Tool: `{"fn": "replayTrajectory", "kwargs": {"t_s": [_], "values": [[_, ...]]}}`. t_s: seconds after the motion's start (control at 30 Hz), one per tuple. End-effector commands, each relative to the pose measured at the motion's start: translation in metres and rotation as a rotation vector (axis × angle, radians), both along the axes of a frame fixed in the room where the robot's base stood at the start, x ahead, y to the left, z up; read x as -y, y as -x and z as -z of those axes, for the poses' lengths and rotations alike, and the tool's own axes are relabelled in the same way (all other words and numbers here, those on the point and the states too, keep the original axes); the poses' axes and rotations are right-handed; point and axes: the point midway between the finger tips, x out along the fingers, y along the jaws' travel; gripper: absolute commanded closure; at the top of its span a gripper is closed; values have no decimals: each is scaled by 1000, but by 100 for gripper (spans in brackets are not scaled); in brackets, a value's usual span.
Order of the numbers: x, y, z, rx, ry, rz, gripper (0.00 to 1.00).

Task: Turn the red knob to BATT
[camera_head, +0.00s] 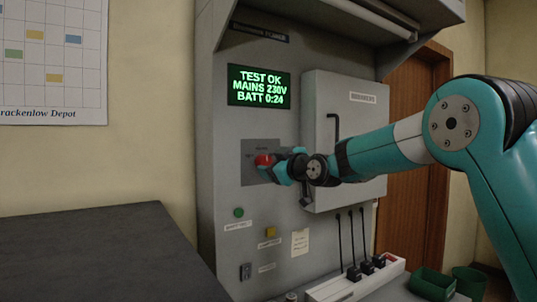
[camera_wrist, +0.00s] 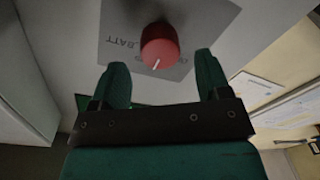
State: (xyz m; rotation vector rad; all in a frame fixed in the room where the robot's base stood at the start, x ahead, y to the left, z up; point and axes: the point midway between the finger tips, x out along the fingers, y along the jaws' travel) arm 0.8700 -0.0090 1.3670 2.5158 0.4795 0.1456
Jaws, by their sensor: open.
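The red knob (camera_head: 264,160) sits on a grey plate on the console front, below the green-lit display. In the wrist view the red knob (camera_wrist: 160,46) stands out from the plate with a white pointer line on its face. The BATT label (camera_wrist: 126,41) is printed on the plate beside it; other lettering there is too blurred to read. My gripper (camera_wrist: 162,72) is open, with one teal finger on each side of the knob's near edge and visible gaps. In the head view my gripper (camera_head: 284,168) is close in front of the knob and partly hides the plate.
The display (camera_head: 259,87) reads TEST OK, MAINS 230V, BATT 0:24. A grey breaker cabinet (camera_head: 345,110) with a handle stands right of the knob, behind my arm. A green button (camera_head: 239,212) and yellow button (camera_head: 271,232) sit below. A power strip (camera_head: 340,288) holds several plugs.

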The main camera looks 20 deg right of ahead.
Motion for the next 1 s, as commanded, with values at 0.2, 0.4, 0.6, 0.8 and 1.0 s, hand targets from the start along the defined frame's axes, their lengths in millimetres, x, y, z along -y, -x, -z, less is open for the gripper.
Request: {"fn": "replayTrajectory", "kwargs": {"t_s": [0.2,0.4,0.6,0.8,1.0], "values": [[-8,-21,-1,-1,1,0,30],[-9,-24,0,0,1,0,30],[-9,-24,0,0,0,0,46],[-9,-24,0,-1,0,1,79],[-9,-24,1,-6,-14,0,79]]}}
